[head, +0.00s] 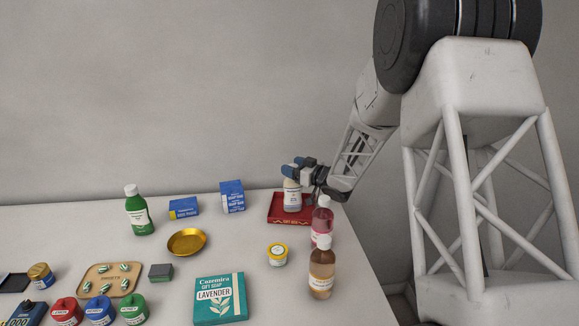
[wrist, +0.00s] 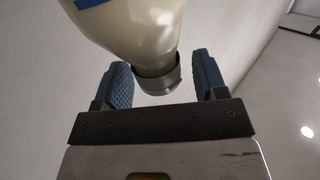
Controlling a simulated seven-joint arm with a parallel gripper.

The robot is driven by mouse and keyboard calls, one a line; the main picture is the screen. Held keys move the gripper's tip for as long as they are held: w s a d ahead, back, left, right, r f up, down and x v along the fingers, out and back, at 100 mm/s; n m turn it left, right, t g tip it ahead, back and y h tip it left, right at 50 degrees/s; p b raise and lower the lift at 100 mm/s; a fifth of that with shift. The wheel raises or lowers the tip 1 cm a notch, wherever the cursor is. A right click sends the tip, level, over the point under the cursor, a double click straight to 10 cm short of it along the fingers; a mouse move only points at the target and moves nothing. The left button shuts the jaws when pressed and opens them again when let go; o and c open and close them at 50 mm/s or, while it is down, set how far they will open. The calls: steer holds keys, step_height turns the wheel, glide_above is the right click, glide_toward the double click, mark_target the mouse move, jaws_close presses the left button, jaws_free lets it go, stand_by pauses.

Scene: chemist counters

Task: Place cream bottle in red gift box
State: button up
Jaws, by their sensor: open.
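The cream bottle (head: 292,197) stands upright in the red gift box (head: 277,217) at the back right of the counter. In the wrist view the bottle (wrist: 130,30) shows its cream shoulder, a bit of blue label and its grey neck or cap. My gripper (head: 297,168) is at the top of the bottle. In the wrist view my gripper (wrist: 160,80) is open, with one blue finger on each side of the grey cap and a gap visible on both sides. The bottle's base is hidden by the box's front wall.
A pink bottle (head: 322,222) and a brown bottle (head: 321,273) stand close in front of the box, at the right edge. A blue carton (head: 231,196) stands left of the box. A yellow-lidded jar (head: 277,254) and a teal soap box (head: 219,299) lie nearer.

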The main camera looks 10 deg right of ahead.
steer(key=v, duration=1)
steer(key=shift+r, duration=0.1)
stand_by(0.4)
steer(key=s+d+r+m+h, duration=0.3)
steer(key=s+r+m+h, duration=0.4)
steer(key=s+r+h, duration=0.55)
steer(key=s+a+f+g, duration=0.1)
steer(key=s+a+g, duration=0.1)
steer(key=s, duration=1)
steer(key=s+a+f+m+g, duration=0.1)
steer(key=s+g, duration=0.3)
steer(key=s, duration=0.7)
steer(key=s+a+f+m+g, duration=0.1)
steer(key=s+a+g, duration=0.2)
steer(key=s, duration=0.9)
steer(key=shift+s+f+g, duration=0.25)
steer(key=shift+s+g, duration=0.1)
steer(key=shift+g, duration=0.25)
